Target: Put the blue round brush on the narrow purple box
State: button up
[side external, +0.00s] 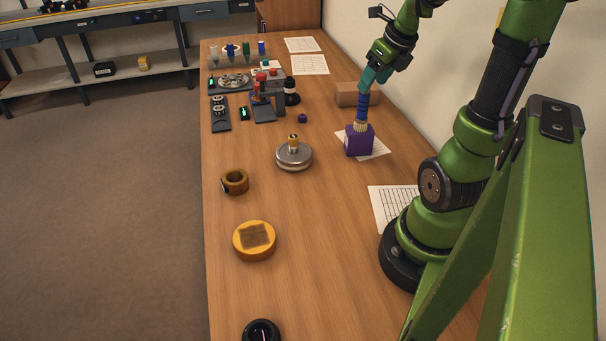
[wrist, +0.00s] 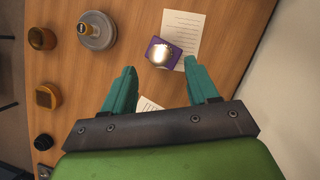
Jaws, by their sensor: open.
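The blue round brush (side external: 363,104) stands upright, pale bristles down, on the narrow purple box (side external: 359,142) in the side view. My gripper (side external: 371,80) is just above it, with its teal fingers at the top of the handle. I cannot tell from the side whether they touch it. In the wrist view, my gripper (wrist: 160,67) is open, with its fingers wide apart. The purple box (wrist: 153,50) shows beyond the fingertips with a bright whitish round patch on top. The blue handle is not clear there.
The box stands on a paper sheet (side external: 375,149). A cardboard box (side external: 352,95) is behind it. A metal disc with a knob (side external: 294,157), a brown ring (side external: 235,182) and a yellow round block (side external: 255,241) stand to the left. Tools and parts crowd the far end.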

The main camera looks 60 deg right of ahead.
jog(key=a+r+n+t+y, duration=0.1)
jog(key=a+r+n, duration=0.1)
jog(key=a+n, duration=1.2)
jog(key=a+r+n+t+y, duration=0.1)
jog(key=a+r+n+y, duration=0.1)
jog(key=a+n, duration=1.2)
jog(key=n, duration=0.7)
jog(key=shift+w+a+r+n+t, duration=0.2)
jog(key=shift+w+n+t, duration=0.1)
jog(key=shift+w+t, duration=0.1)
